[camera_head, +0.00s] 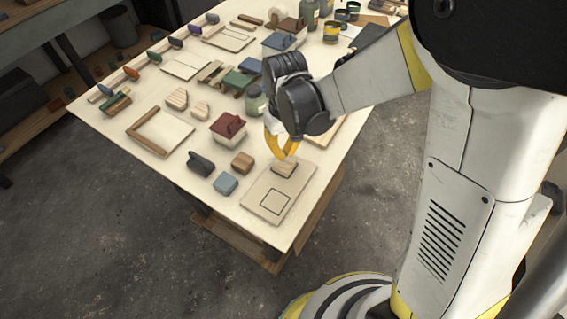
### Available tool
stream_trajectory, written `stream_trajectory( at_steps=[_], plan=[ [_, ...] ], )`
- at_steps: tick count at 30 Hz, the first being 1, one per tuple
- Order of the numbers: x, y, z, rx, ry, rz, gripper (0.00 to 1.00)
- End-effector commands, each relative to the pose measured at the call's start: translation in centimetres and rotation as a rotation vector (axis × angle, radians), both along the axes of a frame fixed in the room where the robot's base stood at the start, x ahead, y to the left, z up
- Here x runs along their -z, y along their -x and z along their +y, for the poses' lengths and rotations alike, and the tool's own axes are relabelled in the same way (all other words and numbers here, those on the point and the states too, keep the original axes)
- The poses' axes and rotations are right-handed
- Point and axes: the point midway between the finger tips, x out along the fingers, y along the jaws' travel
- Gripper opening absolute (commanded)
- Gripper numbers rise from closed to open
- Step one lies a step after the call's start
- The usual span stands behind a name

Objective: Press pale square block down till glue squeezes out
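A pale wooden block (284,169) with a dark edge lies at the far end of a flat pale board (257,211), near the table's front corner. A dark square outline (275,202) is drawn on the board, nearer to me than the block. My gripper (282,153), with yellow fingers, points down just above or behind the block. I cannot tell whether the fingers touch it or how far apart they are. No glue can be made out at this size.
A brown block (242,162), a blue block (225,183) and a dark grey piece (200,163) stand left of the board. A red-roofed house (228,131) is behind them. A green jar (256,101) stands near my wrist. The table (190,186) has bare room at its left front edge.

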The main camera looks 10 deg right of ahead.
Motion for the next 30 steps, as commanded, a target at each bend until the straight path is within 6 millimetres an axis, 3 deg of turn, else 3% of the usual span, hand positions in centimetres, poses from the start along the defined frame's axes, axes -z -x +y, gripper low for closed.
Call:
stream_trajectory(
  at_steps=[30],
  plan=[
    [1.3,0.0,0.0,0.000,0.000,0.000,0.00]
  ],
)
